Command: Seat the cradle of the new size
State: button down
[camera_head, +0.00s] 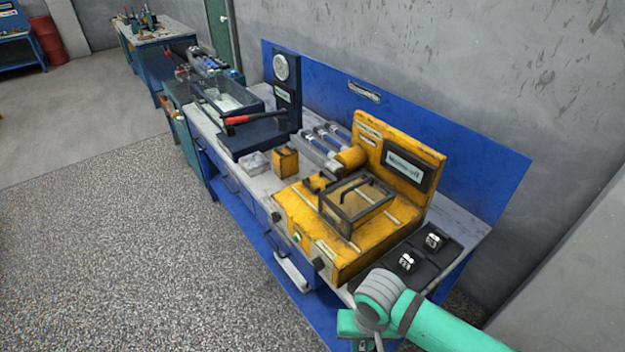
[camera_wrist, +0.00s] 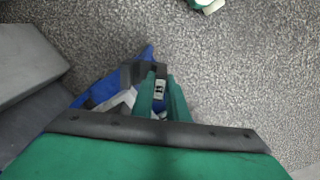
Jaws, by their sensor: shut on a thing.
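My gripper (camera_wrist: 165,95) shows in the wrist view with its two green fingers close together. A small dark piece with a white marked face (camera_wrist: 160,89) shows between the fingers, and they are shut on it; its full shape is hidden. In the head view my green gripper body is at the bottom, by the bench's front right, and its fingertips cannot be made out. Two small black and white cradles (camera_head: 407,262) (camera_head: 434,241) sit in a dark tray (camera_head: 427,271) to the right of the yellow machine (camera_head: 335,258). A dark framed guard (camera_head: 357,204) stands on the machine's top.
The blue bench (camera_head: 515,170) has a raised back panel. A grey wall is behind. The floor in front is clear.

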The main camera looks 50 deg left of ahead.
jog(key=w+d+f+m, duration=0.4)
jog(key=w+d+f, duration=0.3)
jog(key=f, duration=0.3)
jog(key=w+d+f+m, duration=0.5)
jog(key=w+d+f, duration=0.2)
jog(key=d+f, duration=0.3)
jog(key=shift+f, duration=0.4)
